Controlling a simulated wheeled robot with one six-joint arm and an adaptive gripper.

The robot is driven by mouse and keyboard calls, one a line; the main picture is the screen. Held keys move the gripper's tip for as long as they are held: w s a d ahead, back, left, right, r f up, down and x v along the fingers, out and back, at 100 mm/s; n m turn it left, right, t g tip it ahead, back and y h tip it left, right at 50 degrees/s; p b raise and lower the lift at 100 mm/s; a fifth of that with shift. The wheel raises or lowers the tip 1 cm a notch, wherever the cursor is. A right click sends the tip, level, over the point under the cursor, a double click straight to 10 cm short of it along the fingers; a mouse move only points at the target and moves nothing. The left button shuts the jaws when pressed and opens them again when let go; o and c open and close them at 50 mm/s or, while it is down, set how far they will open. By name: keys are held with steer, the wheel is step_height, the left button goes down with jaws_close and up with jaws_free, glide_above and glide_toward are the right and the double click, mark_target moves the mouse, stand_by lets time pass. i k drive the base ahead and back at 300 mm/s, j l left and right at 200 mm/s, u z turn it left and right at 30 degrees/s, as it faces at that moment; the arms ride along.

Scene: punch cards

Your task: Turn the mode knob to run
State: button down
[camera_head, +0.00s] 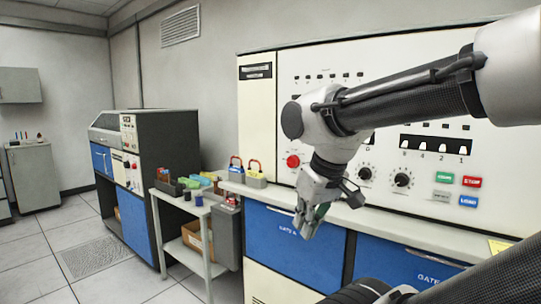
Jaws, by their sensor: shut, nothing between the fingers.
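Two round black knobs with dial marks, the left knob (365,173) and the right knob (402,180), sit on the white control panel (385,205). Their labels are too small to read, so I cannot tell which is the mode knob or where it points. My gripper (309,227) hangs pointing down in front of the console, to the left of and below both knobs. It is shut and empty, and does not appear to touch a knob. My arm crosses the upper panel and hides part of it.
Right of the knobs are a green button (444,177), a red button (471,181) and a blue button (467,201). A red round button (293,161) is on the left. A ledge (395,226) runs below the panel. A cart (184,248) with small items stands left.

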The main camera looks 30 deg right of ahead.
mark_target(293, 161)
steer(key=z, duration=1.6)
steer(key=i+u, duration=0.1)
steer(key=u, duration=0.25)
steer(key=i+u, duration=0.1)
steer(key=u, duration=0.6)
steer(key=i+l, duration=0.35)
steer(key=l, duration=0.3)
